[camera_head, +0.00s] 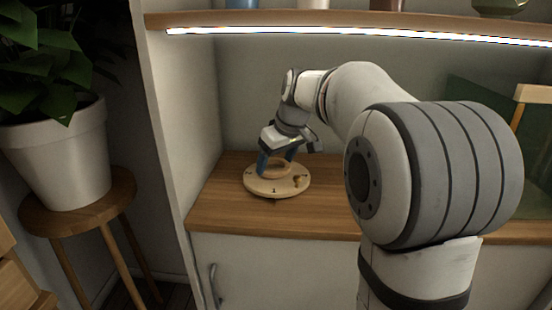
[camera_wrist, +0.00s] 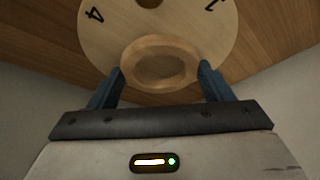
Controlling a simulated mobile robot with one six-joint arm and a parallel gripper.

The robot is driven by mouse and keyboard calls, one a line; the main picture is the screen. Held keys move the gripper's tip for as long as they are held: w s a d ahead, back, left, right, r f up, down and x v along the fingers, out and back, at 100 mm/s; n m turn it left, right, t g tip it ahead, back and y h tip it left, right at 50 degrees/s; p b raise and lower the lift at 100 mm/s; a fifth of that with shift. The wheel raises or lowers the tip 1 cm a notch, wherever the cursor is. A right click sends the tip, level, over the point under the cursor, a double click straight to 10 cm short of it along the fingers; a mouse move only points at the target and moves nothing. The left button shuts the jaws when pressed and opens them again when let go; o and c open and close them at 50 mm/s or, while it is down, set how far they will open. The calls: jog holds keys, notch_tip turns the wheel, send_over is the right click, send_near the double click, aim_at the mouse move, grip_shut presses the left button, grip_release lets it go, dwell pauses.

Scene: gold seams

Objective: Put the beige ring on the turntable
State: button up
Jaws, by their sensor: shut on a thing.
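The beige ring (camera_wrist: 159,63) is between the two blue fingers of my gripper (camera_wrist: 160,82) in the wrist view. The gripper is shut on it. In the head view the ring (camera_head: 283,171) shows just below my gripper (camera_head: 275,163), over the turntable. The turntable (camera_head: 262,190) is a round pale wooden disc with numbers, on the wooden counter. Its surface also shows in the wrist view (camera_wrist: 105,42), behind the ring. I cannot tell whether the ring touches the disc.
The turntable stands on a wooden counter (camera_head: 232,222) with a white cabinet below. A lit shelf (camera_head: 400,23) runs above. A potted plant (camera_head: 65,150) on a wooden stool (camera_head: 75,212) stands at the left. A green board (camera_head: 480,95) is at the right. The counter left of the turntable is clear.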

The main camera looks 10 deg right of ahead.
aim_at(282, 170)
jog(key=o, duration=1)
jog(key=shift+c, duration=0.2)
jog(key=shift+r, duration=0.2)
jog(key=p+v, duration=0.1)
jog(key=v, duration=0.1)
jog(key=p+v, duration=0.1)
jog(key=v, duration=0.1)
jog(key=p+v, duration=0.1)
jog(key=v, duration=0.1)
jog(key=shift+w+r, duration=0.1)
jog(key=shift+r, duration=0.4)
jog(key=s+d+f+p, duration=0.1)
jog(key=s+d, duration=0.4)
jog(key=s, duration=0.5)
jog(key=shift+s+d+p, duration=0.25)
jog(key=shift+s+p, duration=0.05)
jog(key=shift+p, duration=0.35)
jog(key=shift+f, duration=0.1)
